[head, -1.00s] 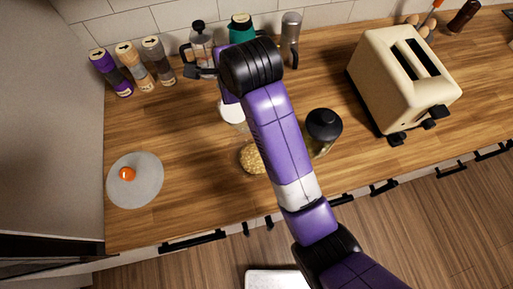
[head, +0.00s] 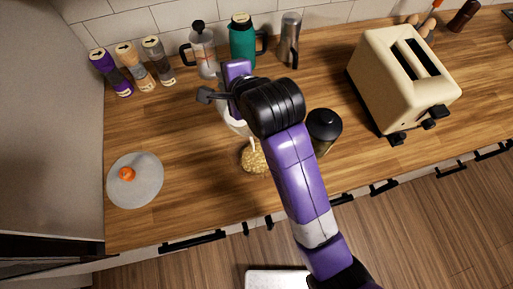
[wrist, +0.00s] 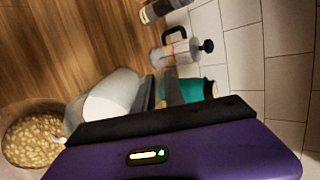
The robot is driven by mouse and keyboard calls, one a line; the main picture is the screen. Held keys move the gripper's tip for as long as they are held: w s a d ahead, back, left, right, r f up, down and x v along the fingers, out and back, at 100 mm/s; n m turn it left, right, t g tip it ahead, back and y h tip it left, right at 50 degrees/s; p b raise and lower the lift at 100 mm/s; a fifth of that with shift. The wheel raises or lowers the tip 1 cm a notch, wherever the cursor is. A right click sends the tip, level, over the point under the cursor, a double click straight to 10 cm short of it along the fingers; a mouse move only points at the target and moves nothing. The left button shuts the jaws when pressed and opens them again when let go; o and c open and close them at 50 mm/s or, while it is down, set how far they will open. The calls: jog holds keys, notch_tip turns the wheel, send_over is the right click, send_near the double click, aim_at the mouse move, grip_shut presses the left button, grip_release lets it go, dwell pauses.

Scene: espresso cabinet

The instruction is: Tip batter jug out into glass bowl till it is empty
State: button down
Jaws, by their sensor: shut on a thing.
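The pale batter jug (wrist: 108,100) is tilted in the wrist view, with its mouth toward the bowl. In the head view the jug (head: 237,126) shows only in part below my arm. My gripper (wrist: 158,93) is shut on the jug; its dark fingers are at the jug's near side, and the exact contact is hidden. The glass bowl (wrist: 12,112) stands below the jug's lip and holds lumpy yellowish stuff, also visible in the head view (head: 254,159). A thin white stream runs from the lip toward the bowl.
A dark-lidded jar (head: 323,128) stands right of the bowl, close to my arm. A French press (head: 203,52), green jug (head: 243,42) and steel flask (head: 290,42) stand behind. A toaster (head: 385,85) is at right. A plate (head: 148,188) with an orange item lies left.

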jog(key=shift+s+d+r+t, duration=0.25)
jog(key=shift+s+r+t, duration=0.15)
jog(key=shift+t, duration=0.1)
jog(key=shift+s+d+r+t+y+b, duration=0.65)
jog(key=shift+s+r+t+y+b, duration=0.3)
jog(key=shift+b, duration=2.85)
